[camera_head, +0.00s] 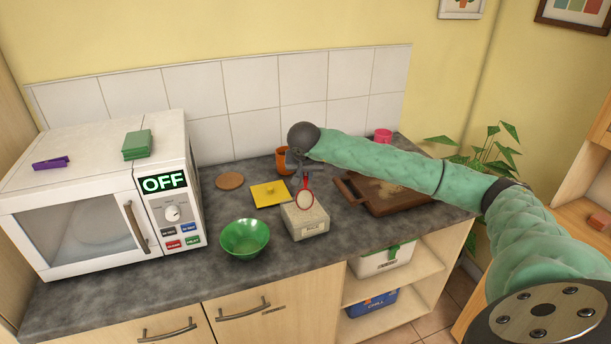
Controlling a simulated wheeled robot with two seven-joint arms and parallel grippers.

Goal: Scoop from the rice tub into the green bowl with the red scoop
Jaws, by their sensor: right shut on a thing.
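The rice tub (307,228), a pale box with a label on its front, stands on the dark counter. The red scoop (305,200) is over the tub's top, with something white in its bowl; I cannot tell whether it touches the rice. My right gripper (299,168) is shut on the scoop's upper end, above and behind the tub. The green bowl (245,238) stands on the counter to the left of the tub, near the front edge, and looks empty. My left gripper is not in view.
A microwave (80,230) reading OFF fills the left, with a green block (137,144) and a purple thing (51,163) on top. A yellow square (270,193), a brown disc (230,181) and an orange cup (284,161) are behind. A wooden board (362,187) lies right.

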